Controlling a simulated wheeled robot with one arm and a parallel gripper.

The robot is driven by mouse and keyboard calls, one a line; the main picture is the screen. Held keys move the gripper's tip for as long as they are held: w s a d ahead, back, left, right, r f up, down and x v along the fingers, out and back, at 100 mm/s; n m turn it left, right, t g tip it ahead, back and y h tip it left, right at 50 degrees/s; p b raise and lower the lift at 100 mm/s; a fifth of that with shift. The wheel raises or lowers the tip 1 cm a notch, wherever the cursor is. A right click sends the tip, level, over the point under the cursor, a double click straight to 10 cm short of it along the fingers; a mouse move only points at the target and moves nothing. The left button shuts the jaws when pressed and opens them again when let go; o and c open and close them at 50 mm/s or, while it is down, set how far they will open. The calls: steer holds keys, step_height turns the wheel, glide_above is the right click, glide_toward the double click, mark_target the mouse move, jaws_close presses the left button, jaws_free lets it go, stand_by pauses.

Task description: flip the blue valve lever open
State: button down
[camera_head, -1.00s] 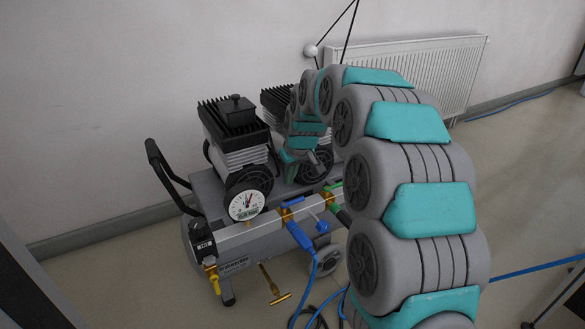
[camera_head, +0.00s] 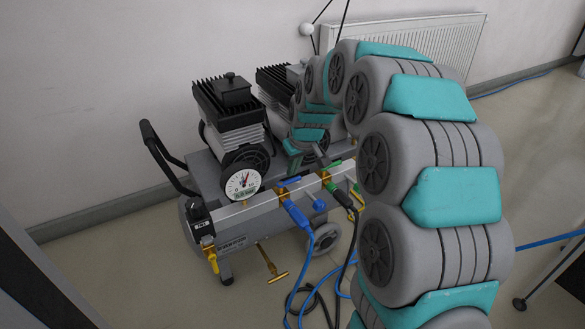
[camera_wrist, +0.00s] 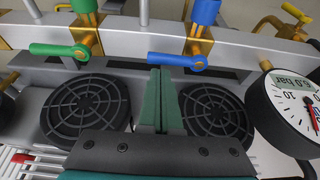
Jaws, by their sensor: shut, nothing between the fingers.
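The blue valve lever (camera_head: 289,183) sits on a brass valve on the compressor's silver manifold bar. In the wrist view the blue lever (camera_wrist: 175,59) lies along the bar, pointing left from its brass pivot. My gripper (camera_wrist: 160,70) is shut and empty, its green fingers side by side with their tips at the lever's free end. I cannot tell whether they touch it. In the head view my gripper (camera_head: 319,156) is small and partly hidden by my arm, just behind the bar.
A green lever (camera_wrist: 58,50) is on the neighbouring valve, left in the wrist view. A pressure gauge (camera_wrist: 292,102) stands at the right. Round fan grilles (camera_wrist: 88,108) lie beyond the bar. Hoses (camera_head: 312,270) hang from the front couplings. A radiator (camera_head: 400,50) is behind.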

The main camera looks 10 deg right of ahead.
mark_target(298, 180)
steer(key=shift+s+d+m+h, duration=0.2)
steer(key=shift+s+m+h, duration=0.2)
steer(key=shift+m, duration=0.6)
steer(key=shift+s+d+m+h+p, duration=0.1)
steer(key=shift+s+m+h+p, duration=0.15)
steer(key=shift+m, duration=0.3)
steer(key=shift+s+d+m+h+p, duration=0.1)
steer(key=shift+s+m+h+p, duration=0.1)
steer(key=shift+m, duration=0.35)
steer(key=m, duration=0.1)
steer(key=s+m+h, duration=0.1)
steer(key=m, duration=0.2)
steer(key=shift+s, duration=0.3)
steer(key=m, duration=0.1)
steer(key=s+m+h, duration=0.1)
steer(key=m, duration=0.2)
steer(key=shift+s+a+g+h+p, duration=0.25)
steer(key=shift+g+h+p, duration=0.05)
steer(key=shift+g+h, duration=0.1)
steer(key=m, duration=0.1)
steer(key=s+a+m+g, duration=0.1)
steer(key=m, duration=0.2)
steer(key=shift+s+a+m+h, duration=0.25)
steer(key=shift+s+a+m, duration=0.05)
steer(key=shift+a+m, duration=0.1)
